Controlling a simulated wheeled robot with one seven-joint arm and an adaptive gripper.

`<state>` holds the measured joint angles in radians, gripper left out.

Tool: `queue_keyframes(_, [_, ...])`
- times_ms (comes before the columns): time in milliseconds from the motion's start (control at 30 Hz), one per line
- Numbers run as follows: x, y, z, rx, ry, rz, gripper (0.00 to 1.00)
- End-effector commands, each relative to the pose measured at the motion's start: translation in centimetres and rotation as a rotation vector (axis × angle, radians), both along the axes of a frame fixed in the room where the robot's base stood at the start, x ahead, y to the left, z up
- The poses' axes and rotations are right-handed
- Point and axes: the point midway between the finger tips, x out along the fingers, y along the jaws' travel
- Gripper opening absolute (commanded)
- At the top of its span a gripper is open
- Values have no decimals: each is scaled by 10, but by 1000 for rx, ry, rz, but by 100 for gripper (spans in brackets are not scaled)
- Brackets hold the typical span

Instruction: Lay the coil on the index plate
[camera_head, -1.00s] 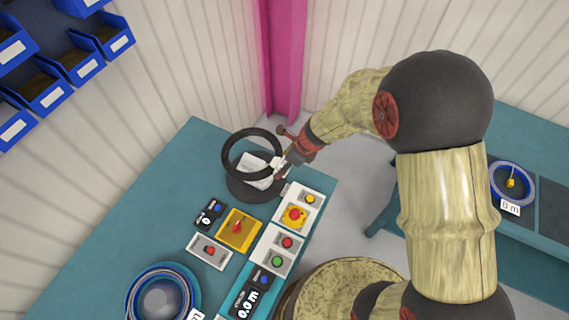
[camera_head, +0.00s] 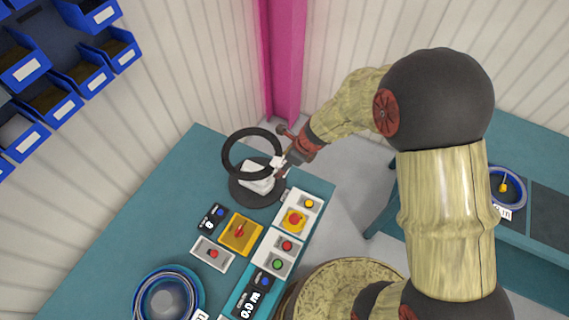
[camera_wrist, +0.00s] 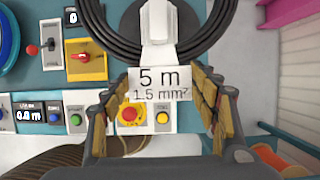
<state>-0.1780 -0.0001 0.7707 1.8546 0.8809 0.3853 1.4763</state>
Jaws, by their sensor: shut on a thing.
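The coil is a black ring (camera_head: 229,161) hanging tilted over the index plate, and black strands (camera_wrist: 207,42) of it show at the top of the wrist view. The index plate (camera_head: 240,196) is a dark disc on the bench, partly behind the ring. A white piece (camera_head: 257,182) shows at its middle. My gripper (camera_head: 283,165) is at the ring's right side, shut on the coil. In the wrist view my gripper (camera_wrist: 180,100) has its fingers either side of a white tag reading "5 m 1.5 mm²" (camera_wrist: 159,84). Whether the coil touches the plate is unclear.
Button boxes (camera_head: 296,217), a yellow switch box (camera_head: 240,233) and a small display (camera_head: 211,218) stand in front of the plate. A blue-rimmed reel (camera_head: 133,300) lies at lower left. A pink post (camera_head: 282,60) rises behind. The bench left of the plate is clear.

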Motion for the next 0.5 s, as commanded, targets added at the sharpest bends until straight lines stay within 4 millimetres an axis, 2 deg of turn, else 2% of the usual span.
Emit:
queue_keyframes(33, [1,0,11,1,-3,-1,0])
queue_keyframes(500, [0,0,58,0,-1,0,0])
